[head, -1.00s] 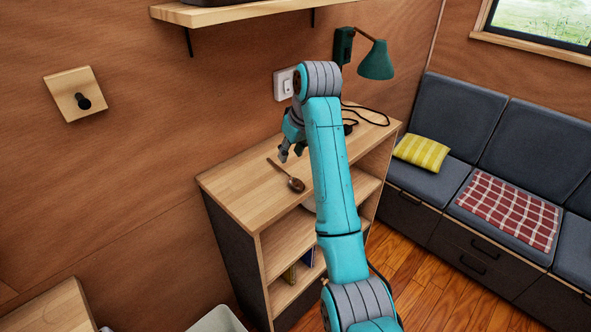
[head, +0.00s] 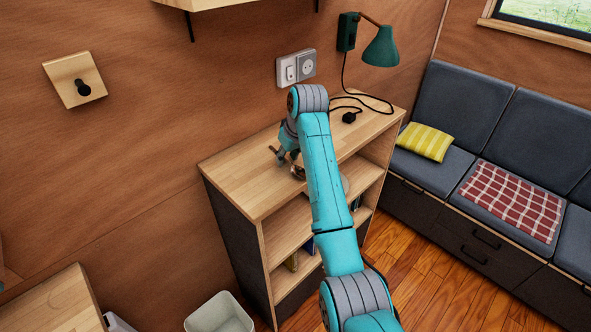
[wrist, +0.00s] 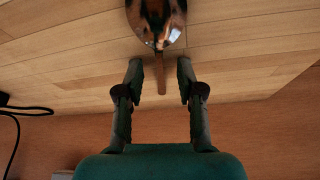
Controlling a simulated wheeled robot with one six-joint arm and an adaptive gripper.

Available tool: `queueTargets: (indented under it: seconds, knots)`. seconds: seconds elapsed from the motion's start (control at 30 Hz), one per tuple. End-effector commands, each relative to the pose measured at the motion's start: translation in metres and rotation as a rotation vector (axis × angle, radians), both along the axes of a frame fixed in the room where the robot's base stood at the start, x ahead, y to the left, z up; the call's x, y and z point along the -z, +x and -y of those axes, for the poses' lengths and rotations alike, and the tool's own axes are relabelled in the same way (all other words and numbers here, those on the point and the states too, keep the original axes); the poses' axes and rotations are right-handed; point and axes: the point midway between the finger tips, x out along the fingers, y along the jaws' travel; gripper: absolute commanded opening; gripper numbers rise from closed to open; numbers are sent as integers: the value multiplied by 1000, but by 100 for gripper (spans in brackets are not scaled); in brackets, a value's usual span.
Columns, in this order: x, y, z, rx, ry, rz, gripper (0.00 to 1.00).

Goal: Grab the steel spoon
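The steel spoon (head: 298,172) lies on the wooden top of a low shelf unit (head: 236,178). In the head view my gripper and arm partly cover it; the bowl and the handle's end show. In the wrist view the shiny bowl of the spoon (wrist: 157,22) is at the top edge, cut off by the frame, and its brown-looking handle points down between my fingers. My gripper (wrist: 160,80) is open, with a gap on each side of the handle. In the head view my gripper (head: 288,158) is low over the top; whether it touches cannot be told.
A green wall lamp (head: 380,47) hangs behind, its black cable and plug (head: 348,117) lying on the top's right part. The top's left part is clear. A bench (head: 440,105) stands right, a bin (head: 219,313) below.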

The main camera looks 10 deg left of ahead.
Motion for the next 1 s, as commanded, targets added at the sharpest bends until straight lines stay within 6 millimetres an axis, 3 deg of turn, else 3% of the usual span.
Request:
queueTargets:
  seconds: [0.27,0.4,0.8,1.0]
  knots:
    - [2,1,-1,0,0,0,35]
    - [2,1,-1,0,0,0,0]
    - [1,1,-1,0,0,1,0]
    - [-23,1,-1,0,1,4,0]
